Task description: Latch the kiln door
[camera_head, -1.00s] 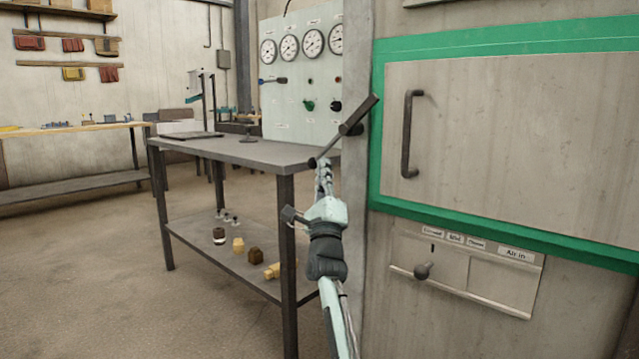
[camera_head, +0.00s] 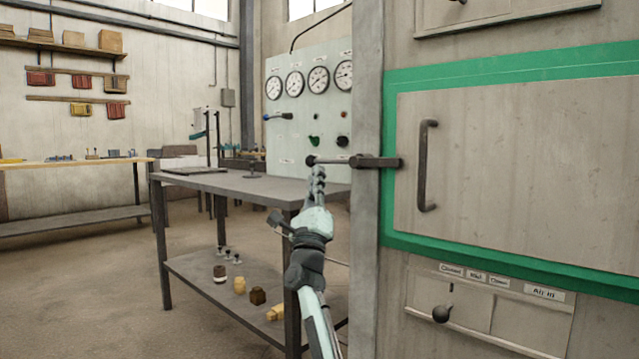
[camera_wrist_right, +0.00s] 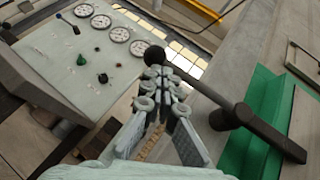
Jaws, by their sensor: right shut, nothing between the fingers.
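The kiln door (camera_head: 530,160) is a grey panel in a green frame at the right, flat against the kiln front, with a dark upright handle (camera_head: 427,165). A dark latch bar (camera_head: 378,162) lies about level on the kiln's post, its thick end reaching over the green frame edge. Its thin lever ends in a round knob (camera_head: 311,160) at the left. My right gripper (camera_head: 317,174) is shut and empty, its fingertips just below the knob. The right wrist view shows the fingertips (camera_wrist_right: 158,76) close against the knob (camera_wrist_right: 155,56); contact is hard to tell. My left gripper is out of view.
A grey metal table (camera_head: 250,186) stands left of the kiln, close behind my right arm, with small pieces on its lower shelf (camera_head: 205,285). A gauge panel (camera_head: 300,120) stands behind it. An air slider panel (camera_head: 490,305) sits below the door. Floor at the left is clear.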

